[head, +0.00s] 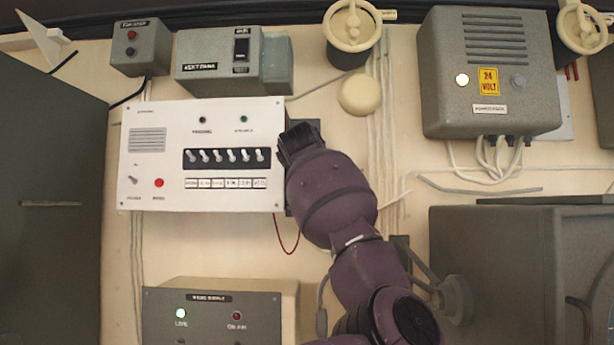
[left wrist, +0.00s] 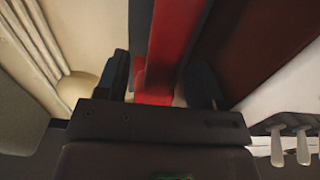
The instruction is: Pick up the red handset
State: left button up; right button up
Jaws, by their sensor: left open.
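The red handset (left wrist: 165,45) shows in the left wrist view as a long red bar running up from between my fingers. My left gripper (left wrist: 163,88) is open, with one dark finger on each side of the handset. I cannot tell whether either finger touches it. In the head view my left gripper (head: 295,145) is at the right edge of the white switch panel (head: 225,118). There the gripper and wrist hide the handset. Only a thin red cord (head: 290,246) hangs in view below. My right gripper is in neither view.
The panel's toggle switches (head: 227,157) are just left of my gripper and also show in the left wrist view (left wrist: 290,140). A round cream knob (head: 360,95) is on the wall to the right. A grey indicator box (head: 213,312) is below, and a grey box (head: 490,75) is upper right.

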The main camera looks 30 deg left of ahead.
pick_arm(q)
jog(key=shift+s+r, duration=0.1)
jog(key=shift+s, duration=0.2)
jog(key=shift+c, duration=1)
jog(key=c, duration=0.5)
jog(key=shift+c, duration=1.3)
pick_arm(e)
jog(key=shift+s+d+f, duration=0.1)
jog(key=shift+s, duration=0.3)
pick_arm(q)
jog(key=shift+r, duration=0.1)
